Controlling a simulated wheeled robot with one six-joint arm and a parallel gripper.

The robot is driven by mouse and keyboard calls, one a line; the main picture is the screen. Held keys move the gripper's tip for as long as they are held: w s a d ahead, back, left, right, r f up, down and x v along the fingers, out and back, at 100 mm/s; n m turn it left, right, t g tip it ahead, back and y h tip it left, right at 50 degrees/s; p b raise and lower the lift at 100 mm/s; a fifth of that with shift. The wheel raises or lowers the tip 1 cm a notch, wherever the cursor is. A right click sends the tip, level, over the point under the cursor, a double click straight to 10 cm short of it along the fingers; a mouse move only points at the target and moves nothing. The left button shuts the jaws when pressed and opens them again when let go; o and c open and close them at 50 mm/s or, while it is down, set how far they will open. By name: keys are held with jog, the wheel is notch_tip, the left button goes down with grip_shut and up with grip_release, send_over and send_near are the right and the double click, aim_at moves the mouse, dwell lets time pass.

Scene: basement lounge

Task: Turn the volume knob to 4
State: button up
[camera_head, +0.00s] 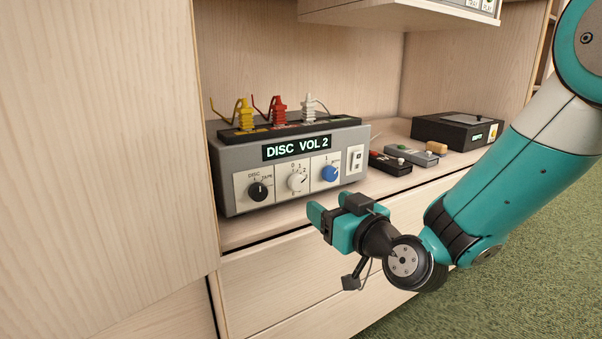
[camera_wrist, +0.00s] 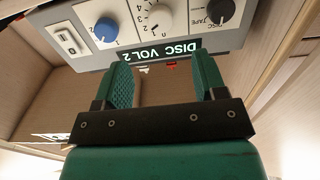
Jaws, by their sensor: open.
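The grey stereo unit (camera_head: 225,165) stands on the cabinet shelf, and its display (camera_head: 296,147) reads "DISC VOL 2". The white volume knob (camera_head: 296,182) sits mid-panel within a ring of numbers, between a black DISC/TAPE knob (camera_head: 258,191) and a blue knob (camera_head: 330,174). In the wrist view the panel appears upside down, with the white knob (camera_wrist: 158,19) near the top, beyond the fingertips. My gripper (camera_head: 330,212) is open and empty, in front of and below the panel, apart from the knob. Its two green fingers (camera_wrist: 163,78) show spread in the wrist view.
Yellow, red and white plugs (camera_head: 278,110) stand on the unit's top. A white switch (camera_head: 355,159) is at the panel's right. Small boxes (camera_head: 390,162) and a black device (camera_head: 455,130) lie farther right. A wooden panel (camera_head: 110,130) borders the left; drawers (camera_head: 290,270) lie below.

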aim_at(299, 185)
jog(key=x, duration=1)
jog(key=shift+w+a+p, duration=0.15)
jog(key=shift+a+p, duration=0.05)
jog(key=shift+p, duration=0.15)
jog(key=shift+c, duration=0.3)
jog(key=c, duration=0.9)
